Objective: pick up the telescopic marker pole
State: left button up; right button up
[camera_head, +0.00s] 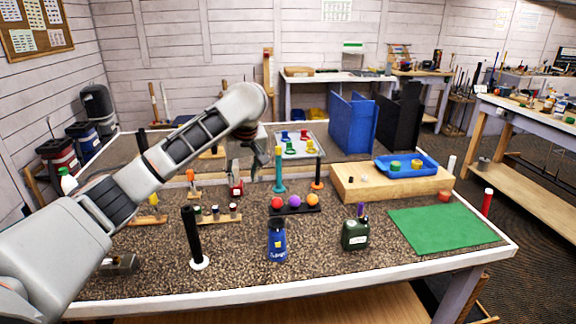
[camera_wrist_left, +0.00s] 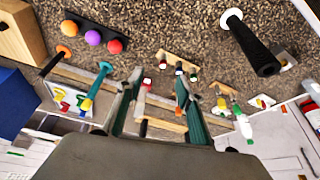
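Several upright poles stand on the speckled table, and I cannot tell for sure which is the telescopic marker pole. A thick black pole (camera_head: 191,232) on a white disc stands front left; it also shows in the left wrist view (camera_wrist_left: 256,48). A teal pole (camera_head: 279,172) and a dark pole with an orange foot (camera_head: 317,172) stand mid-table. My left gripper (camera_head: 255,158) hangs over the middle-back of the table, fingers apart and empty in the wrist view (camera_wrist_left: 158,82). My right gripper is out of view.
A wooden block (camera_head: 350,187) carries a blue tray (camera_head: 430,173). A flat green mat (camera_head: 440,232) lies front right.

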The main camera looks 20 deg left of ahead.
aim_at(279, 188)
jog(key=i, duration=0.9)
